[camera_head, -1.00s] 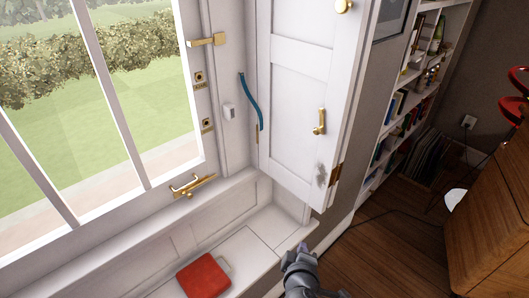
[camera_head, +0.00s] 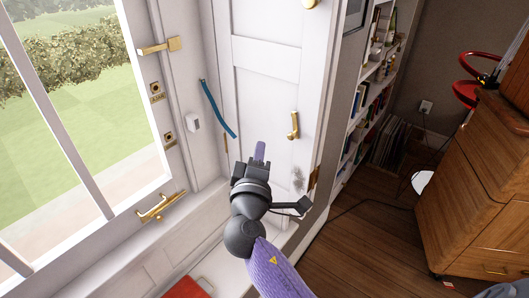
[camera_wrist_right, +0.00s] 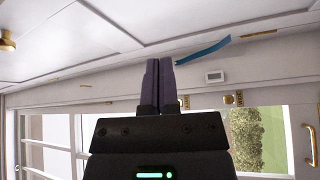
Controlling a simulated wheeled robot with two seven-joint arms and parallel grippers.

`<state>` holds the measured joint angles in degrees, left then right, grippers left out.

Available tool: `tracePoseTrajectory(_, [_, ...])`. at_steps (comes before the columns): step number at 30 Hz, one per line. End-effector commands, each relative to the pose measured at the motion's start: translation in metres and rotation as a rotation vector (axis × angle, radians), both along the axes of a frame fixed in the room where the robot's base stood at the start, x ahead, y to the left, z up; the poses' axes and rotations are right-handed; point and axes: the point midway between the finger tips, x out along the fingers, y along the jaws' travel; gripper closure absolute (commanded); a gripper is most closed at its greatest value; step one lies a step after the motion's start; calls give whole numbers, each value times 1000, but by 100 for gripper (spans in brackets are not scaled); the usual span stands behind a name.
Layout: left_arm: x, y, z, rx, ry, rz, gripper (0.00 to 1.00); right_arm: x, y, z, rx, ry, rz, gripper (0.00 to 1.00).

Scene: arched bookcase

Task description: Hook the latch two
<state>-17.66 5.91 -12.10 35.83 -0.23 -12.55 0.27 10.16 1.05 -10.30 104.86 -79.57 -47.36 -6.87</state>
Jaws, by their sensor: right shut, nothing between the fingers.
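My right gripper (camera_head: 260,152) is shut and empty, its purple fingers pointing up in front of the white shutter panel (camera_head: 266,90). Its closed fingers also show in the right wrist view (camera_wrist_right: 160,68). A brass latch handle (camera_head: 293,126) is on the shutter, right of and above the fingertips. Another brass latch (camera_head: 158,47) sits high on the window frame, and a brass handle (camera_head: 160,207) sits at the window's bottom. I cannot tell which is latch two. Two small brass plates (camera_head: 156,88) (camera_head: 169,137) are on the frame. My left gripper is out of view.
A blue strap (camera_head: 216,108) hangs at the shutter's left edge, near a small white box (camera_head: 193,122). A red cushion (camera_head: 186,288) lies on the window seat. A bookcase (camera_head: 368,95) and a wooden cabinet (camera_head: 480,190) stand to the right, with open floor between.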

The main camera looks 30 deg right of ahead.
Motion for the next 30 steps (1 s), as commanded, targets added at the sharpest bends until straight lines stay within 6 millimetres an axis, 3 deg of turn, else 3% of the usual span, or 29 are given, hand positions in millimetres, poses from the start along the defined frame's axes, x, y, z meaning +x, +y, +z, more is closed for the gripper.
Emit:
tracePoseTrajectory(9, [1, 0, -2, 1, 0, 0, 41, 55, -42, 11, -1, -1, -3, 100])
tracePoseTrajectory(18, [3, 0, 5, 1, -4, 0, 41, 25, -62, 0, 0, 1, 0, 100])
tracePoseTrajectory(30, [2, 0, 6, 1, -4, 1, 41, 23, -63, -1, 0, 3, 0, 100])
